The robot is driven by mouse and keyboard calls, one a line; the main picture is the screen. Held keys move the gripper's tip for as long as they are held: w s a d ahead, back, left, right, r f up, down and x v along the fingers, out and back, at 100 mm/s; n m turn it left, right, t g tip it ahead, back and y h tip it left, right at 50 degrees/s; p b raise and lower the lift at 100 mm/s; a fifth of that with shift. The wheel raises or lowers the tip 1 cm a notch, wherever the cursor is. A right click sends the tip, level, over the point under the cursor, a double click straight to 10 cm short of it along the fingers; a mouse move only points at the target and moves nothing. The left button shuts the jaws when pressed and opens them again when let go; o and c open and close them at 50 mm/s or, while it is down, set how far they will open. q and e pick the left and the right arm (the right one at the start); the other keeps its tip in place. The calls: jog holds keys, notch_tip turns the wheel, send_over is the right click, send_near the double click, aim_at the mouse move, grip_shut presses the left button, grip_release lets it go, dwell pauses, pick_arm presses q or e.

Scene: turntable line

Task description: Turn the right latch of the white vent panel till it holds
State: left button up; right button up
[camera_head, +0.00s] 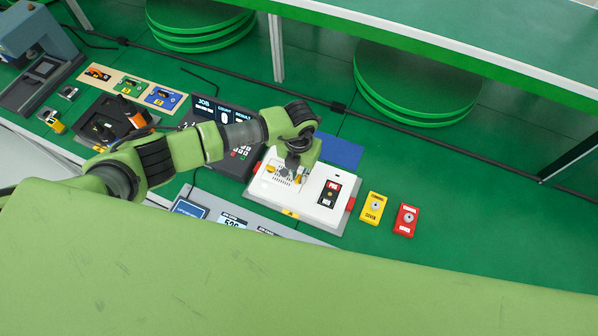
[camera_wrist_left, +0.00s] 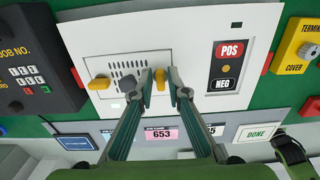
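The white vent panel (camera_wrist_left: 140,62) sits on the white unit's top, with rows of dark vent slots. Its right latch (camera_wrist_left: 160,81) is a yellow tab standing upright in the left wrist view. Its left latch (camera_wrist_left: 98,84) is yellow and lies sideways. A grey knob (camera_wrist_left: 128,84) sits between them. My left gripper (camera_wrist_left: 160,76) has one fingertip on each side of the right latch, with narrow gaps seeming to show. In the head view my left gripper (camera_head: 294,165) is over the panel and partly hides it.
A POS/NEG switch (camera_wrist_left: 227,65) is right of the panel. A yellow cover box (camera_head: 373,207) and a red box (camera_head: 405,220) stand right of the unit. A dark keypad console (camera_head: 205,108) stands left. Green table is clear at the right.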

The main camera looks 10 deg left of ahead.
pick_arm(q)
grip_shut()
pick_arm(e)
jog(key=shift+s, duration=0.35)
jog(key=shift+f, duration=0.15)
pick_arm(q)
jog(key=shift+w+f+m+b, duration=0.1)
jog(key=shift+f+m+b, duration=0.05)
jog(key=shift+m+b, duration=0.95)
jog(key=m+b, duration=0.4)
jog(key=b, duration=0.1)
jog(key=m+b, duration=0.4)
jog(key=b, duration=0.1)
jog(key=m+b, duration=0.4)
jog(key=b, duration=0.1)
jog(key=shift+s+d+m+b, duration=0.25)
jog(key=shift+s+m+b, duration=0.05)
jog(key=shift+m+b, duration=0.1)
jog(key=shift+s+m+b, duration=0.1)
jog(key=shift+m+b, duration=1)
jog(key=shift+b, duration=0.15)
pick_arm(e)
notch_tip(320, 180, down, 20)
jog(key=shift+w+f, duration=0.15)
jog(key=shift+w, duration=0.1)
pick_arm(q)
jog(key=shift+r, duration=0.2)
